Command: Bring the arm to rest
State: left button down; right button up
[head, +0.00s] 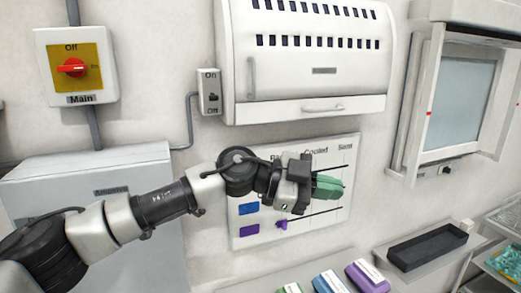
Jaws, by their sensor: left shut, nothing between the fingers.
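My left arm comes in from the lower left and reaches to the middle of the head view. I cannot tell whether the gripper touches the board. My right gripper is not in view.
A white cabinet (308,84) hangs above the board. A red main switch (71,68) is at the upper left. A white box (150,250) stands behind the arm. A black tray (428,247) and several coloured boxes, one purple (367,277), are at the lower right.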

pick_arm(q)
jog(key=s+a+f+n+t+y, duration=0.2)
jog(key=a+f+n+t+y, duration=0.4)
jog(key=a+f+n+t, duration=0.4)
jog(key=s+a+f+n+t+y, duration=0.1)
jog(key=a+f+n+t+y, duration=0.55)
jog(key=f+n, duration=0.65)
jog(key=s+a+f+g+y, duration=0.2)
jog(key=s+a+f+g, duration=0.5)
jog(key=s, duration=0.6)
jog(key=s+a+f+g+y, duration=0.1)
jog(key=s+a+f+g, duration=0.4)
jog(key=s+a+f, duration=0.55)
jog(key=s+d+f+g+b, duration=0.15)
jog(key=f+b, duration=0.25)
jog(key=f, duration=1.3)
jog(key=s+f+b, duration=0.2)
jog(key=f+b, duration=0.2)
jog(key=f, duration=1.2)
jog(key=s+a+f+b, duration=0.1)
jog(key=s+f+b, duration=0.2)
jog(key=s+f, duration=0.4)
jog(key=s+a+f+b, duration=0.2)
jog(key=s+f, duration=0.6)
jog(key=f, duration=0.7)
jog(key=shift+s+f+g+b, duration=0.15)
jog(key=shift+s+g+b, duration=0.2)
jog(key=shift+b, duration=0.4)
